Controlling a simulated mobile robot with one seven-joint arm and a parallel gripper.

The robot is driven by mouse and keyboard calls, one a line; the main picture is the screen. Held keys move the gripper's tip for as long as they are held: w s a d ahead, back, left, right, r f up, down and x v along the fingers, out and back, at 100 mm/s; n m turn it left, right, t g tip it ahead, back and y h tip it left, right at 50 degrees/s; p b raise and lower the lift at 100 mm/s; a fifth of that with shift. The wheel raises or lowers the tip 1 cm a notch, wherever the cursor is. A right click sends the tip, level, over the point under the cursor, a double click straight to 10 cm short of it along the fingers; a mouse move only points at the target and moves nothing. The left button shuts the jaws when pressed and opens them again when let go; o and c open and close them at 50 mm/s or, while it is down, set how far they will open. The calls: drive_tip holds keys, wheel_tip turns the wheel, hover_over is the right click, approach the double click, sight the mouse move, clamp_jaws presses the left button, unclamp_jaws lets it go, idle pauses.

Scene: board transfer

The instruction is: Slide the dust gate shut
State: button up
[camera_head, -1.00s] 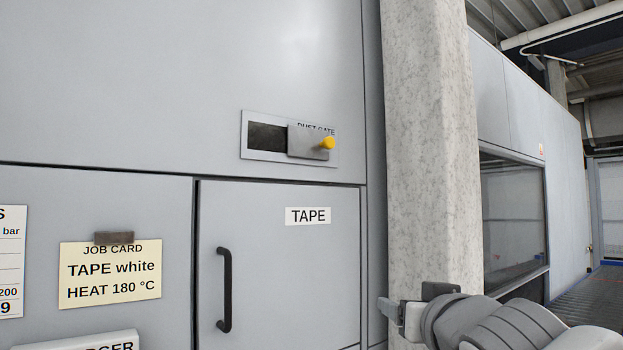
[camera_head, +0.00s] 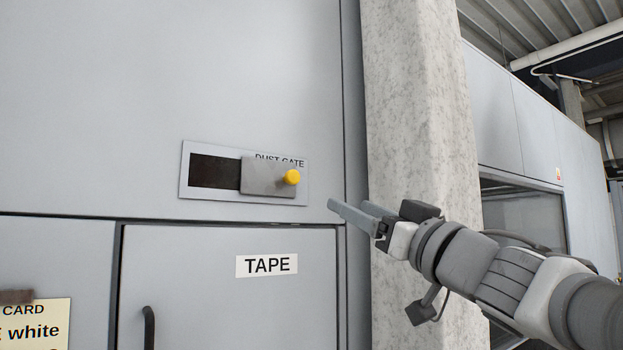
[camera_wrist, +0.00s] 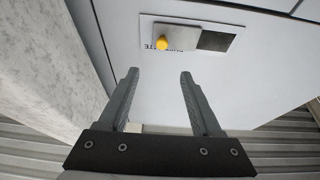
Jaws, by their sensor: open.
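The dust gate is a grey sliding plate (camera_head: 262,178) with a yellow knob (camera_head: 291,177), set in a pale frame (camera_head: 184,176) on the cabinet wall. The plate covers the right part of the frame. A dark opening (camera_head: 215,171) shows to its left. My gripper (camera_head: 347,207) is to the right of the knob and a little lower, apart from it. In the wrist view, my gripper (camera_wrist: 158,74) is open and empty, its two fingers pointing towards the wall. There the knob (camera_wrist: 162,43) lies beyond the fingertips, between their lines, and the picture is upside down.
A door labelled TAPE (camera_head: 267,265) with a black handle (camera_head: 149,328) is below the gate. A concrete pillar (camera_head: 410,130) stands right of the cabinet, close to my arm. A job card (camera_head: 38,325) is at lower left.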

sight(295, 177)
drive_tip(key=p+x, duration=0.3)
drive_tip(key=x, duration=1.4)
drive_tip(key=shift+a+r, duration=0.25)
drive_tip(key=shift+a, duration=0.05)
clamp_jaws()
idle(0.8)
